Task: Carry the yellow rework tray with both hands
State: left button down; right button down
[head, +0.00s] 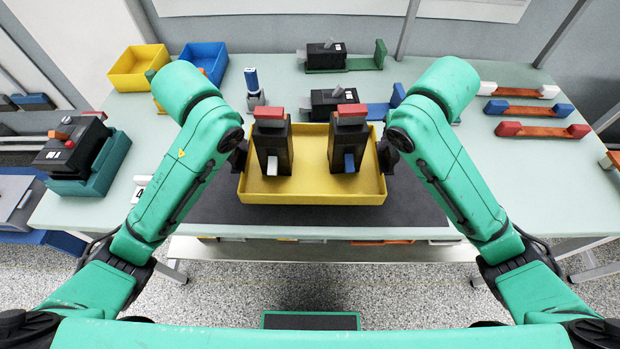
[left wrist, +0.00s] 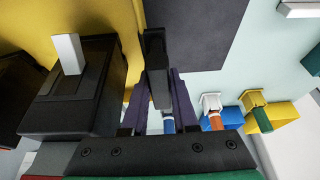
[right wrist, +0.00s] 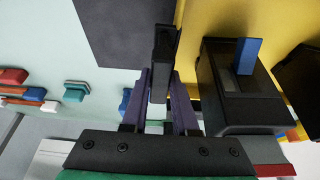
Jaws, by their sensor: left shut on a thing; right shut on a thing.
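The yellow rework tray (head: 312,198) is in front of me over the dark mat (head: 420,208) and looks about level. Two black breakers stand in it, each with a red block on top. The left breaker (head: 272,150) has a white lever, the right breaker (head: 347,148) a blue one. My left gripper (head: 240,157) is at the tray's left end, its purple fingers (left wrist: 158,100) shut on a black handle. My right gripper (head: 384,156) is at the right end, its fingers (right wrist: 160,100) likewise shut on a black handle. I cannot tell whether the tray's underside touches the mat.
A yellow bin (head: 138,80) and a blue bin (head: 205,52) stand at the back left. Black units in a green fixture (head: 358,64) and a blue fixture (head: 378,112) sit behind the tray. Orange bars (head: 540,132) lie at right. A green holder (head: 105,165) stands at left.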

aim_at(240, 159)
pick_arm(q)
jog(key=shift+r, duration=0.15)
pick_arm(e)
jog(key=shift+d+r, duration=0.1)
jog(key=shift+r, duration=0.05)
